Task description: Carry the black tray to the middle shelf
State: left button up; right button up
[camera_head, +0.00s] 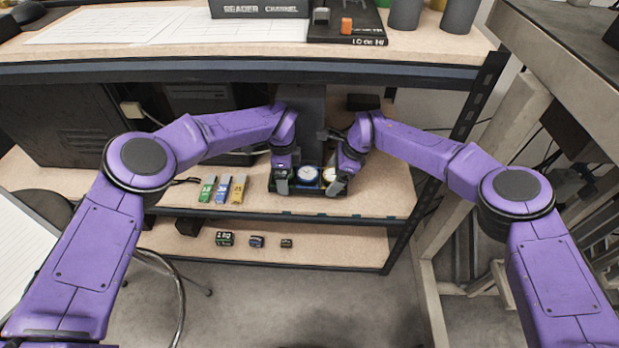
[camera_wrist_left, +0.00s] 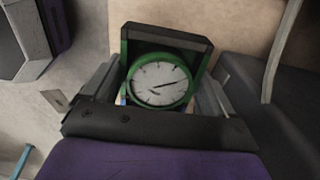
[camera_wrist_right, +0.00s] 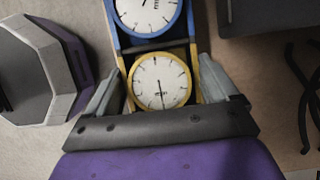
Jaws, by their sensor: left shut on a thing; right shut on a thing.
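The black tray (camera_head: 312,190) is at the middle shelf (camera_head: 365,200), level between my two grippers; whether it touches the board I cannot tell. A blue-rimmed clock (camera_head: 308,174) lies in its middle. A green-rimmed clock (camera_wrist_left: 159,83) lies at its left end and a yellow-rimmed clock (camera_wrist_right: 161,82) at its right end. My left gripper (camera_head: 282,182) is shut on the tray's left end, and the tray's rim (camera_wrist_left: 165,30) shows in the left wrist view. My right gripper (camera_head: 338,182) is shut on the right end. The grippers hide parts of both ends.
Green, blue and yellow items (camera_head: 222,190) stand on the middle shelf left of the tray. A dark column (camera_head: 300,120) stands behind. The worktop (camera_head: 240,42) overhangs above. A lower shelf (camera_head: 330,250) holds small boxes. A rack post (camera_head: 425,205) bounds the right.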

pick_arm(q)
jog(key=shift+w, duration=0.25)
pick_arm(e)
jog(key=shift+w, duration=0.3)
pick_arm(q)
jog(key=shift+s+r, duration=0.35)
jog(key=shift+s, duration=0.05)
pick_arm(e)
jog(key=shift+s+r, duration=0.35)
jog(key=shift+r, duration=0.05)
pick_arm(q)
jog(key=shift+w+f, duration=0.15)
jog(key=shift+f, duration=0.3)
pick_arm(e)
jog(key=shift+w+f, duration=0.1)
jog(key=shift+f, duration=0.35)
pick_arm(q)
jog(key=shift+f, duration=1.8)
pick_arm(e)
jog(key=shift+f, duration=1.8)
pick_arm(q)
jog(key=o, duration=1)
jog(key=shift+f, duration=0.1)
jog(key=shift+c, duration=0.2)
pick_arm(e)
jog(key=o, duration=1)
jog(key=shift+f, duration=0.1)
jog(key=shift+c, duration=0.2)
